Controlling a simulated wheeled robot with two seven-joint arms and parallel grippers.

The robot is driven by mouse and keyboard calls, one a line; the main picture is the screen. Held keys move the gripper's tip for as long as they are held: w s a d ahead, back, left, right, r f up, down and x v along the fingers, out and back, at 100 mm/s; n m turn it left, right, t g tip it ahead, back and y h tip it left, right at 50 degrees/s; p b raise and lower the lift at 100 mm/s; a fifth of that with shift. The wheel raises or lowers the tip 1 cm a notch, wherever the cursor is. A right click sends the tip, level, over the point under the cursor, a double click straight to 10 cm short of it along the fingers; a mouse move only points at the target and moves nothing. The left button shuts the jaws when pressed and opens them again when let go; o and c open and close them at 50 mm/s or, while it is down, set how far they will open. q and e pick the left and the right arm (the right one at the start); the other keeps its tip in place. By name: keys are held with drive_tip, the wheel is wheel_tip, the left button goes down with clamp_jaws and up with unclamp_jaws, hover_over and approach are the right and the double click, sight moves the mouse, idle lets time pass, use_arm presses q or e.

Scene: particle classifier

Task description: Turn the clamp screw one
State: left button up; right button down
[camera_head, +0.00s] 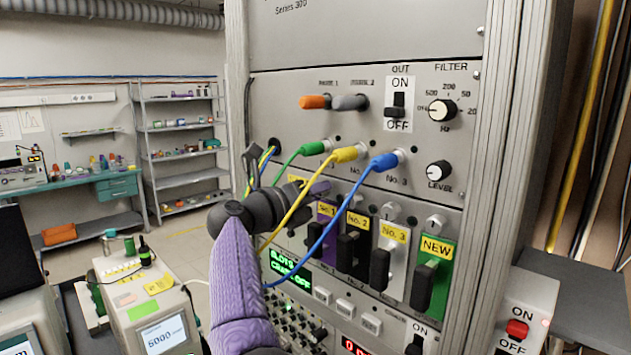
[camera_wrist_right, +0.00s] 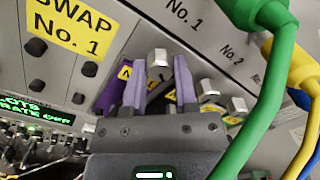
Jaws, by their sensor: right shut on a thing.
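My right gripper (camera_head: 318,189) reaches in at the top of the purple No. 1 module (camera_head: 327,237). In the right wrist view its two purple fingers (camera_wrist_right: 160,78) stand on either side of a silver clamp screw (camera_wrist_right: 157,58) above that module, shut on it. In the head view the gripper and the cables hide this screw. Similar clamp screws sit above No. 3 (camera_head: 393,211) and above the green NEW module (camera_head: 435,223). My left gripper is not in view.
Green (camera_head: 298,160), yellow (camera_head: 310,195) and blue (camera_head: 345,205) cables hang in front of the modules, close to my right gripper. In the right wrist view a yellow SWAP No. 1 label (camera_wrist_right: 68,35) is at upper left. A bench instrument (camera_head: 150,310) stands at lower left.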

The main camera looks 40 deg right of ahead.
drive_tip(key=shift+r+n+p, duration=0.2)
drive_tip(key=shift+n+p, duration=0.55)
drive_tip(key=shift+n, duration=0.15)
drive_tip(key=n+p, duration=0.7)
drive_tip(key=shift+n, duration=0.3)
drive_tip(key=n+p, duration=0.2)
drive_tip(key=shift+n, duration=0.4)
drive_tip(key=n+p, duration=0.4)
drive_tip(key=n, duration=0.1)
drive_tip(key=shift+t, duration=0.4)
drive_tip(key=n+p, duration=0.2)
drive_tip(key=n, duration=0.3)
drive_tip(key=shift+f, duration=0.15)
drive_tip(key=shift+f+n, duration=0.1)
drive_tip(key=shift+n, duration=0.2)
drive_tip(key=shift+c, duration=2)
unclamp_jaws()
drive_tip(key=shift+a, duration=0.1)
